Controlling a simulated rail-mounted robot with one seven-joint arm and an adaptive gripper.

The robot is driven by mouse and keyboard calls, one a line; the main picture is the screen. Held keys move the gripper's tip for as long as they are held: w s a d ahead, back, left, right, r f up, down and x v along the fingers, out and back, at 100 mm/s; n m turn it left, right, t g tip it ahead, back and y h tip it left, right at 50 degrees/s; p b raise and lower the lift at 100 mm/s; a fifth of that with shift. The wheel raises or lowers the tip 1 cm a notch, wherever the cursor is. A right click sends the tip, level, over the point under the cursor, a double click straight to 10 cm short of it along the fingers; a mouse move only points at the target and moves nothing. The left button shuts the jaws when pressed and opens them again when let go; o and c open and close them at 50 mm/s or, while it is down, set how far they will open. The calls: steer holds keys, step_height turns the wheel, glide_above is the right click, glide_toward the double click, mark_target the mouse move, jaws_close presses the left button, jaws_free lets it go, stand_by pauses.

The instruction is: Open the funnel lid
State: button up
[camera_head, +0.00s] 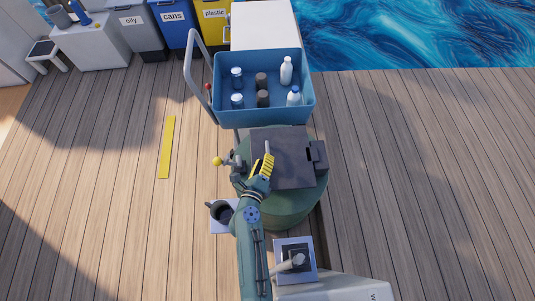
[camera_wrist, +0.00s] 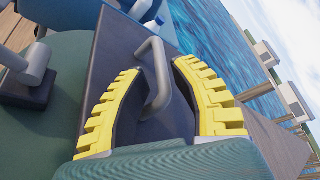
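A dark grey square lid (camera_head: 290,170) lies flat, apparently closed, on a round green drum-like body (camera_head: 287,208). It has a dark hinge-like block (camera_head: 317,156) at its right edge. A grey bar handle (camera_wrist: 158,72) stands up from the lid; it also shows in the head view (camera_head: 267,147). My gripper (camera_head: 263,165) is over the lid's left part, and its yellow fingers (camera_wrist: 160,66) stand apart on either side of the handle. Gaps show between the handle and both fingers.
A blue cart (camera_head: 260,108) with several bottles and jars stands just behind the drum. A yellow-knobbed valve (camera_head: 217,161) sticks out left of it. A dark pitcher-like container (camera_head: 222,212) and a metal box (camera_head: 295,258) stand nearer. Deck at right is clear.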

mark_target(268, 151)
steer(key=b+x, duration=0.1)
steer(key=x, duration=0.3)
steer(key=shift+s, duration=0.1)
jaws_close()
